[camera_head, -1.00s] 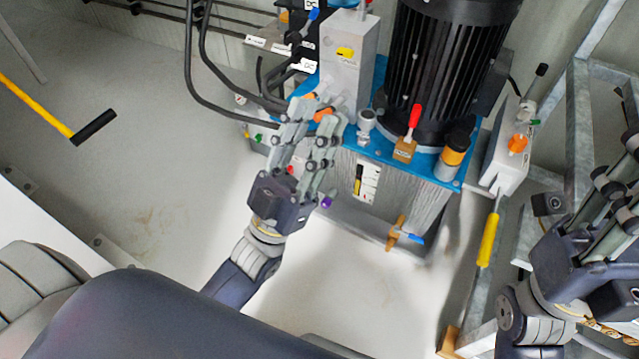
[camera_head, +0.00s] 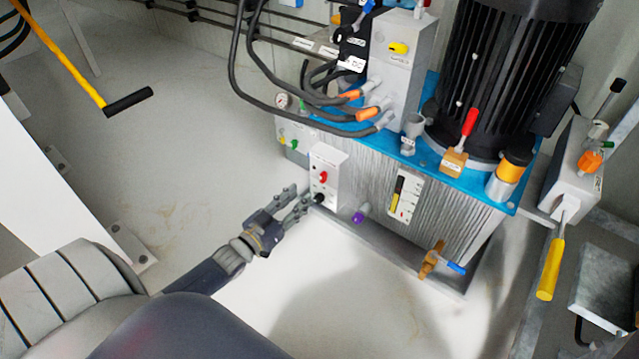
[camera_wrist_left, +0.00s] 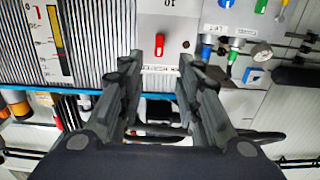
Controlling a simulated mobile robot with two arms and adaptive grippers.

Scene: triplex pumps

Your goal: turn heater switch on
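A small white switch box (camera_head: 330,168) is on the front of the grey ribbed tank. It carries a red switch (camera_head: 322,177) and, below it, a black knob (camera_head: 318,198). The labels are too small to read, so I cannot tell which is the heater switch. My left gripper (camera_head: 299,196) is at the box's lower left, fingertips close to the black knob; contact is unclear. In the left wrist view the gripper (camera_wrist_left: 172,46) has its fingers apart with nothing between them. The red switch (camera_wrist_left: 160,39) shows near the fingertips there, on an inverted panel.
Black hoses (camera_head: 300,118) loop above the box's left. A purple cap (camera_head: 361,213) and a brass valve with blue handle (camera_head: 432,260) stick out low on the tank. A yellow-handled lever (camera_head: 549,270) hangs at right. The floor left of the tank is clear.

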